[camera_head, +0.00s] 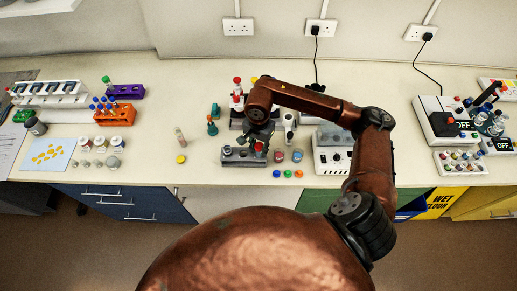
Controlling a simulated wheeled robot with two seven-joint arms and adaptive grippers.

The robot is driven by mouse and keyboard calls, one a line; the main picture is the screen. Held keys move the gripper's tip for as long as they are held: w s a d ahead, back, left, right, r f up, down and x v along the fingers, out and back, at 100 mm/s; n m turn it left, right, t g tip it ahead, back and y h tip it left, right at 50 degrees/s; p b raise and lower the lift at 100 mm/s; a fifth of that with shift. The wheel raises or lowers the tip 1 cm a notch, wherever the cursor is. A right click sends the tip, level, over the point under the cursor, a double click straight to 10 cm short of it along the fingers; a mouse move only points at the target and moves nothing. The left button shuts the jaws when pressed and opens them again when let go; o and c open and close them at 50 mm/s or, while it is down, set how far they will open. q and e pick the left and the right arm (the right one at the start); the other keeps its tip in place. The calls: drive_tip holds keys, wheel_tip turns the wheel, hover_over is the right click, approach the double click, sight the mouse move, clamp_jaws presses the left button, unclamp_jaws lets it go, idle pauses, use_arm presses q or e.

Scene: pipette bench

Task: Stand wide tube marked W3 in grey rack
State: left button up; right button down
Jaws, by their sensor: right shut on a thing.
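The grey rack (236,163) lies near the front edge of the bench, left of the middle, with dark holes along its top. My right gripper (260,138) points down over the right end of this rack. It is shut on a tube (259,147), of which a small red part shows just below the fingers. The gripper hides most of this tube, and no marking can be read. I cannot tell whether the tube's lower end is in a hole or above the rack. My left gripper is not in view.
A dark rack with red-capped tubes (237,103) stands behind, partly hidden by my arm. Jars (297,155) and coloured caps (288,173) lie to the right, near a white device (331,160). A lone tube (180,137) and a yellow cap (181,159) are left, with clear bench around.

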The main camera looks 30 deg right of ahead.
drive_tip(key=c, duration=1.6)
unclamp_jaws()
wheel_tip(320, 180, up, 12)
drive_tip(key=shift+r, duration=0.1)
